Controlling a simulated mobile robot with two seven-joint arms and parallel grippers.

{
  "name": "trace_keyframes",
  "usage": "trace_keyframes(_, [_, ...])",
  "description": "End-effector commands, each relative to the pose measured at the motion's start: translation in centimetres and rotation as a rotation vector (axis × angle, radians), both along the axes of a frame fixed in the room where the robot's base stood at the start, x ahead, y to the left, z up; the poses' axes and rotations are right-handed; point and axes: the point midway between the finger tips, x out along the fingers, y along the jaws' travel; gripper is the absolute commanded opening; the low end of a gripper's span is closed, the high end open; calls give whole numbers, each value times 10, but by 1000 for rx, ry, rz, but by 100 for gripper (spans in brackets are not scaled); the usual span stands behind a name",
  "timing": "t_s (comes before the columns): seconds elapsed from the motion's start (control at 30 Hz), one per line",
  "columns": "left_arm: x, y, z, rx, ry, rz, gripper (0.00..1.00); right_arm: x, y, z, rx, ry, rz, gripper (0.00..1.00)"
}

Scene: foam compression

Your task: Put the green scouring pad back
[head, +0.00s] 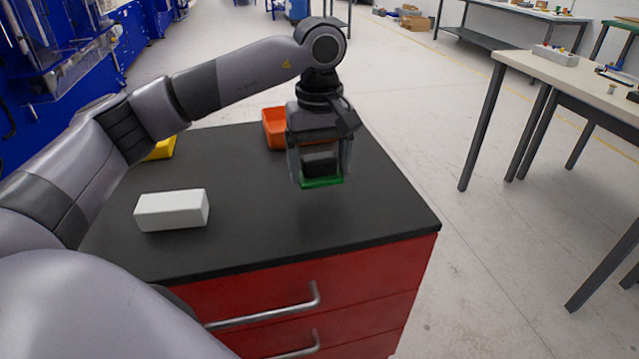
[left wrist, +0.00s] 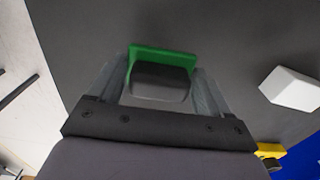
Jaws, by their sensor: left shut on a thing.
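The green scouring pad (head: 322,182) is the green layer at the bottom of a dark block (head: 318,163) between the fingers of my left gripper (head: 320,174). In the left wrist view the green pad (left wrist: 163,56) shows beyond the dark block (left wrist: 160,82), with a clear finger on each side. My left gripper (left wrist: 160,85) is shut on this piece and holds it above the black worktop (head: 250,225), toward its right side. The pad appears roughly level. My right gripper is not in view.
A white block (head: 172,210) lies at the left of the worktop. An orange bin (head: 273,128) stands at the back, partly behind my gripper. A yellow object (head: 162,149) sits at the back left, partly behind my arm. The worktop's middle and front right are clear.

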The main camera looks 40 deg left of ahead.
Motion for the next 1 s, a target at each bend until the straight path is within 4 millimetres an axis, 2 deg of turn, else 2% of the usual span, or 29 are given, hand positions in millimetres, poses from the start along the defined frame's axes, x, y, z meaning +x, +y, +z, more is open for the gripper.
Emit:
trace_keyframes(0.13, [0, 0, -11, 1, 2, 0, 55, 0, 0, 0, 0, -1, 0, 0])
trace_keyframes(0.37, [-1, 0, -43, 1, 2, 0, 55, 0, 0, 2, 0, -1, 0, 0])
trace_keyframes(0.73, [0, 0, -49, 0, -1, -1, 55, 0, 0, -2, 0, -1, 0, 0])
trace_keyframes(0.77, [0, 0, -48, 0, -1, -1, 82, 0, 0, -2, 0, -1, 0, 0])
trace_keyframes(0.8, [0, 0, -47, 0, -1, -1, 95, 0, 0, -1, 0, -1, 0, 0])
trace_keyframes(0.83, [0, 0, -47, 0, -1, -1, 100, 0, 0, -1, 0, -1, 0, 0])
trace_keyframes(1.0, [0, 0, -47, 1, -1, -1, 100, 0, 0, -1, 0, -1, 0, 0])
